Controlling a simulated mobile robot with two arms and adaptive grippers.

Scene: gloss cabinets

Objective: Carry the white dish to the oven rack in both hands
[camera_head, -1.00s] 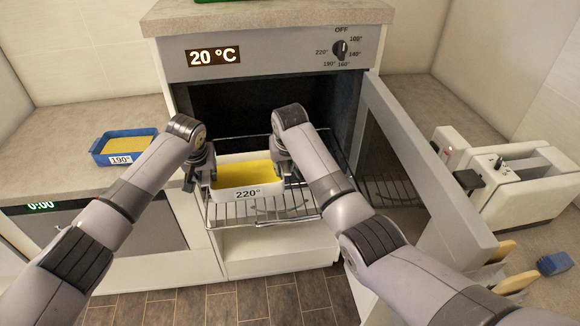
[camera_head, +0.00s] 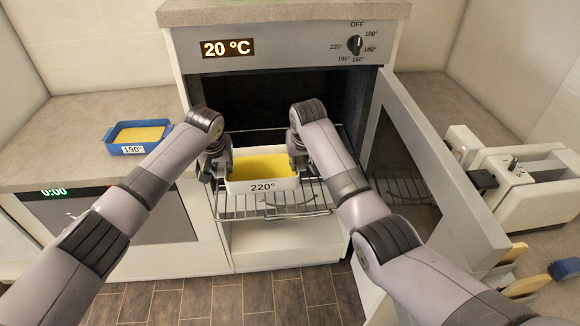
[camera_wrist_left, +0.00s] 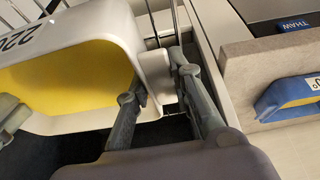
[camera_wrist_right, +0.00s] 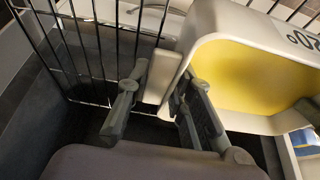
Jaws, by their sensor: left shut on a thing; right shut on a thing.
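The white dish (camera_head: 240,188), labelled 220° and filled with something yellow, is level over the front of the pulled-out oven rack (camera_head: 275,211). I cannot tell whether it touches the wires. My left gripper (camera_head: 220,172) is shut on the dish's left handle, which also shows between the fingers in the left wrist view (camera_wrist_left: 155,72). My right gripper (camera_head: 298,168) is shut on the right handle, seen between the fingers in the right wrist view (camera_wrist_right: 160,78). The back of the rack is partly hidden by the dish and arms.
The oven (camera_head: 300,50) reads 20 °C; its door (camera_head: 440,165) stands open at the right, close to my right arm. A blue dish (camera_head: 120,149) labelled 190° is on the left counter. A cream appliance (camera_head: 525,195) is on the right counter.

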